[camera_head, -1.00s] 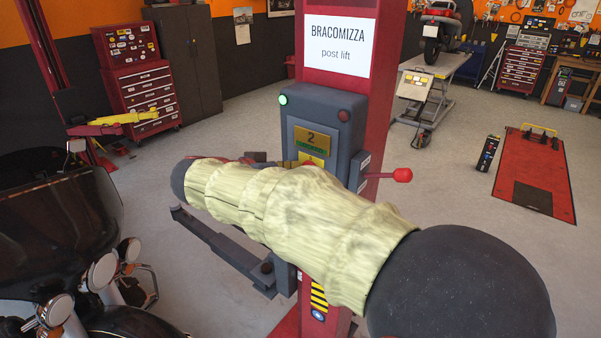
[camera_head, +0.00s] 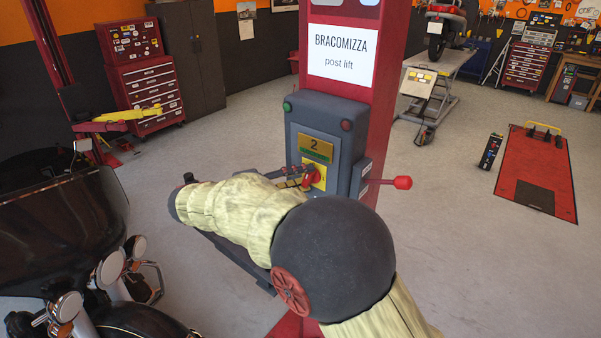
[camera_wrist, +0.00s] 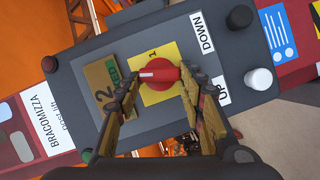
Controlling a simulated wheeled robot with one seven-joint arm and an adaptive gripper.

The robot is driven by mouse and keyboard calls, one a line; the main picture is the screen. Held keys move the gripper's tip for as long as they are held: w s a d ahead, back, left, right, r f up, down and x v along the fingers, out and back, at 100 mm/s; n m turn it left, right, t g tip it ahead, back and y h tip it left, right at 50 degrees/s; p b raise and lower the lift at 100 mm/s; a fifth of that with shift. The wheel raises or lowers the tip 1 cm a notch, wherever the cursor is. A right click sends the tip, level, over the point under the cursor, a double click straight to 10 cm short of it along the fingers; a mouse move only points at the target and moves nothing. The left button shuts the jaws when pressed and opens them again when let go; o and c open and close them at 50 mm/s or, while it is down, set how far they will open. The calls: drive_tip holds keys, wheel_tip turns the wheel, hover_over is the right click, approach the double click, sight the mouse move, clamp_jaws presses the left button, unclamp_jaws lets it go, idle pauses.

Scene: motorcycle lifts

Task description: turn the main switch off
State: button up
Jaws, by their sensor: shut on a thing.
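The main switch is a red rotary knob (camera_head: 313,177) on a yellow plate, low on the grey control box (camera_head: 350,148) of the post lift. In the wrist view the red knob (camera_wrist: 160,73) has a white mark pointing left, and a "1" shows on the yellow plate (camera_wrist: 154,97). My gripper (camera_wrist: 158,80) is shut on the knob, one finger on each side. In the head view my gripper (camera_head: 300,179) reaches the knob from the left. The green lamp (camera_head: 287,106) on the box looks dark. The other lamp is red (camera_head: 347,125).
A lever with a red ball (camera_head: 403,183) sticks out on the box's right side. A dark motorcycle (camera_head: 60,230) stands at left.

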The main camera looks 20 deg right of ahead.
drive_tip(key=shift+f+n+h+p, duration=0.15)
drive_tip(key=shift+n+h+p, duration=0.45)
drive_tip(key=shift+n+p, duration=0.6)
drive_tip(key=shift+f+n, duration=0.1)
drive_tip(key=shift+n, duration=0.3)
drive_tip(key=o, duration=1.1)
drive_tip(key=shift+o, duration=0.4)
drive_tip(key=shift+w, duration=0.1)
drive_tip(key=shift+a, duration=0.1)
drive_tip(key=v, duration=1.2)
drive_tip(key=shift+f, duration=0.15)
